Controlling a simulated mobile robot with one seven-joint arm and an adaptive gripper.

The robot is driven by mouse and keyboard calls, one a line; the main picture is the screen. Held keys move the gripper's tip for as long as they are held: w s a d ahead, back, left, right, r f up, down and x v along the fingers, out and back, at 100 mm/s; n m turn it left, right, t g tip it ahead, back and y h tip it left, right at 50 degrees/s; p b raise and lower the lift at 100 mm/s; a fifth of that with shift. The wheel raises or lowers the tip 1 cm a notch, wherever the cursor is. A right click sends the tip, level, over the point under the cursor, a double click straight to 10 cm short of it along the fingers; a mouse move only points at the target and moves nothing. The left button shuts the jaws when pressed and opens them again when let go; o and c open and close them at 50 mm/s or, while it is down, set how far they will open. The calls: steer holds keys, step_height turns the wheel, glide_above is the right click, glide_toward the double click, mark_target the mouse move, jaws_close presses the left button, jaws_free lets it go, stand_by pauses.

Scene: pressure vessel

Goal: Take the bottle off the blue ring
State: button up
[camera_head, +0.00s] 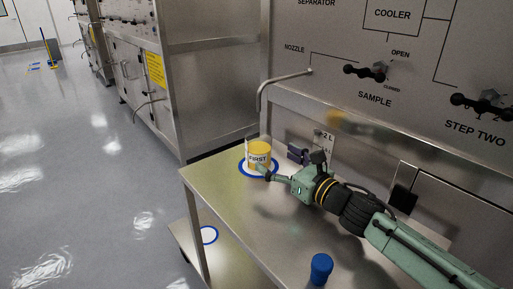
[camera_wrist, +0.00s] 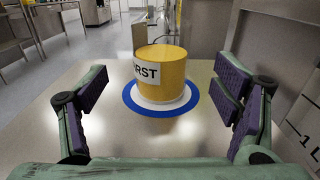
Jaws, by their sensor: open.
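The bottle (camera_head: 259,150) stands upright on the blue ring (camera_head: 244,171) at the far end of the metal table. It holds yellow contents and has a white label reading FIRST. In the wrist view, the bottle (camera_wrist: 165,72) stands inside the blue ring (camera_wrist: 134,103). My gripper (camera_head: 290,168) is beside the bottle on its right in the head view. In the wrist view, my gripper (camera_wrist: 162,88) is open, with one jaw to each side of the bottle and clear gaps. The bottle stands ahead of the jaws.
A blue cap-like piece (camera_head: 321,269) stands on the table's near part. A bent nozzle pipe (camera_head: 262,92) hangs above the bottle from the panel. The panel wall (camera_head: 345,140) runs along the table's right.

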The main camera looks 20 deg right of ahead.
mark_target(258, 147)
steer(key=p+x, duration=0.2)
steer(key=x, duration=0.6)
steer(key=shift+d+f, duration=0.1)
steer(key=c, duration=1.3)
